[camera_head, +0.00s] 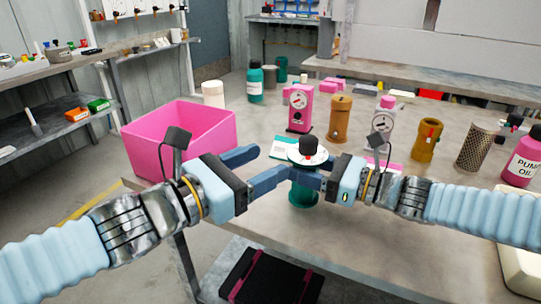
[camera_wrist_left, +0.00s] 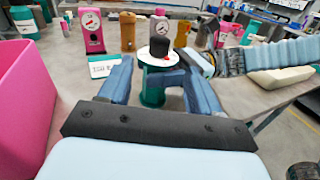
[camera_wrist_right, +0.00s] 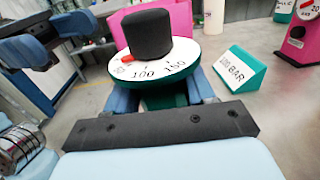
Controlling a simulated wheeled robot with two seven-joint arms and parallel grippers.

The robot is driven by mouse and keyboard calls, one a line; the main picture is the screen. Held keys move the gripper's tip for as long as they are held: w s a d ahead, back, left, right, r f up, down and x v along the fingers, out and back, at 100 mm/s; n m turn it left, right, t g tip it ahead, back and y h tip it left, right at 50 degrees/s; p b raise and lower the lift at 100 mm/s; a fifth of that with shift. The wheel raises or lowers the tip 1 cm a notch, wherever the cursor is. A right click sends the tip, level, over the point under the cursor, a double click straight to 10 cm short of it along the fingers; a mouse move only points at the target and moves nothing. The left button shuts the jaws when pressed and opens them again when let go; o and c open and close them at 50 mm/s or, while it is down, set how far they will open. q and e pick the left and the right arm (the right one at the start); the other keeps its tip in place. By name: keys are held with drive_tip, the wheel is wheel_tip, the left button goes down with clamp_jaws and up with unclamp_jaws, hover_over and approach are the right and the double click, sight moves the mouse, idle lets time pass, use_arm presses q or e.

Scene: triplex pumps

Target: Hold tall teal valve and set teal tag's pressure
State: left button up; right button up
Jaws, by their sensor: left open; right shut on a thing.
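The tall teal valve (camera_head: 303,194) stands upright near the table's front edge, with a white dial and a black knob (camera_head: 309,146) on top. In the right wrist view the dial (camera_wrist_right: 153,68) shows 100 and 150, and a red pointer (camera_wrist_right: 127,58) sits near the low-number side. My right gripper (camera_head: 306,177) is shut on the valve's body below the dial. My left gripper (camera_head: 270,164) is open and empty, just left of the valve.
A pink bin (camera_head: 180,140) stands at the table's left. The table's front edge is close.

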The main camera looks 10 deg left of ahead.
use_arm(q)
drive_tip(key=d+m, duration=0.1)
drive_tip(key=m, duration=0.1)
drive_tip(key=d+f+m+y, duration=0.1)
drive_tip(key=d+m, duration=0.1)
drive_tip(key=m, duration=0.1)
drive_tip(key=w+d+m+g+y, duration=0.1)
drive_tip(key=m, duration=0.1)
drive_tip(key=shift+w+d+f, duration=0.1)
drive_tip(key=shift+d+f, duration=0.2)
drive_tip(key=m+y, duration=1.2)
drive_tip(key=m, duration=0.6)
approach(310, 141)
drive_tip(key=shift+t+y, duration=0.3)
drive_tip(key=x, duration=1.1)
drive_tip(key=shift+d+f, duration=0.2)
drive_tip(key=shift+f, duration=0.1)
drive_tip(key=shift+c, duration=0.3)
